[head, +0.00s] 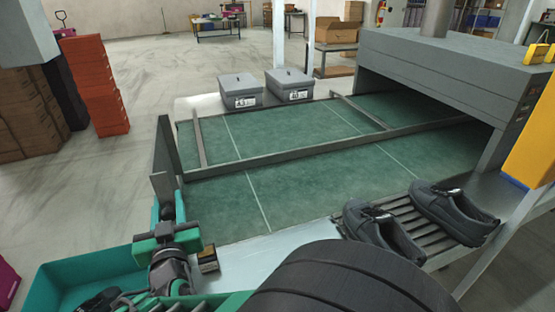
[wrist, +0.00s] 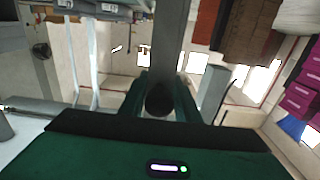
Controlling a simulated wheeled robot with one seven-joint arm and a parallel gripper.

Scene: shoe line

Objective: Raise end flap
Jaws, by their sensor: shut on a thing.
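The end flap (head: 168,150) is a dark grey panel at the left end of the green conveyor bed (head: 300,170). In the head view it stands about upright, its top edge above the bed. In the wrist view it shows nearly edge-on as a grey bar (wrist: 172,40). My gripper (head: 168,212) is at the flap's near end. In the wrist view its green fingers (wrist: 161,98) are shut around a dark round knob (wrist: 159,100) in front of the bar. The flap's lower edge is hidden in the head view.
Two grey lidded boxes (head: 240,90) stand beyond the bed. Dark shoes (head: 455,212) rest on rollers at the right, near the grey tunnel machine (head: 440,75). A teal bin (head: 90,275) is at lower left. Orange boxes (head: 93,85) are stacked at far left, with open floor between.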

